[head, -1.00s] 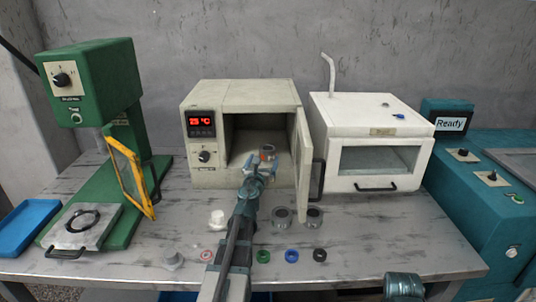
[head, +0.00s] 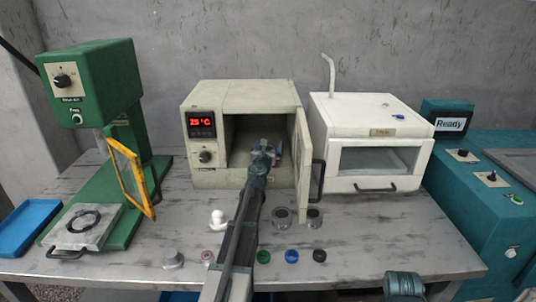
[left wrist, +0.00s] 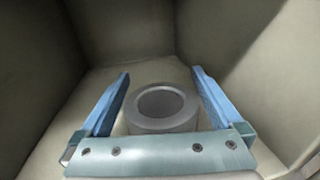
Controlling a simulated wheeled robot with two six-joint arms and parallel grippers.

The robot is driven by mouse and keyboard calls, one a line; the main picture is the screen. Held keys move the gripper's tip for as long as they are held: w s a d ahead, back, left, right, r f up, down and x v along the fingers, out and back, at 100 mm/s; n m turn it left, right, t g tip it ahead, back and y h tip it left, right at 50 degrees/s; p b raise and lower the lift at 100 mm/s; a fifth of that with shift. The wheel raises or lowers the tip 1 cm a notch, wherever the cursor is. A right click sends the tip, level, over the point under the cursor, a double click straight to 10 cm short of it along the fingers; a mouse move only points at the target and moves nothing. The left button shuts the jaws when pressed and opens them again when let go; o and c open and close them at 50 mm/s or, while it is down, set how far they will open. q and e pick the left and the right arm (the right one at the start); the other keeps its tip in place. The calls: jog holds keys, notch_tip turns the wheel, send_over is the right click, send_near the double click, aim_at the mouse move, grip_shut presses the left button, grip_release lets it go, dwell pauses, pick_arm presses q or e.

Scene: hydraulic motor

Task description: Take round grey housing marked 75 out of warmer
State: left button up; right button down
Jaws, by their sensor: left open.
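The warmer (head: 245,92) is a beige box with a red display, and its door (head: 303,165) stands open to the right. The round grey housing (left wrist: 162,121) sits upright inside, open-topped, in the left wrist view; no mark on it is legible. In the head view my gripper mostly hides it. My left gripper (head: 266,149) reaches into the warmer. In the left wrist view its blue fingers (left wrist: 160,73) are open on both sides of the housing, with gaps visible.
Two grey ring parts (head: 283,217) and (head: 314,217) stand beneath the open door. A white part (head: 218,219) and several small coloured rings (head: 292,256) lie in front. A white oven (head: 370,140) is to the right, a green press (head: 90,85) to the left.

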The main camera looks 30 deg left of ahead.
pick_arm(q)
grip_shut()
dwell(0.5)
jog(key=shift+r, duration=0.1)
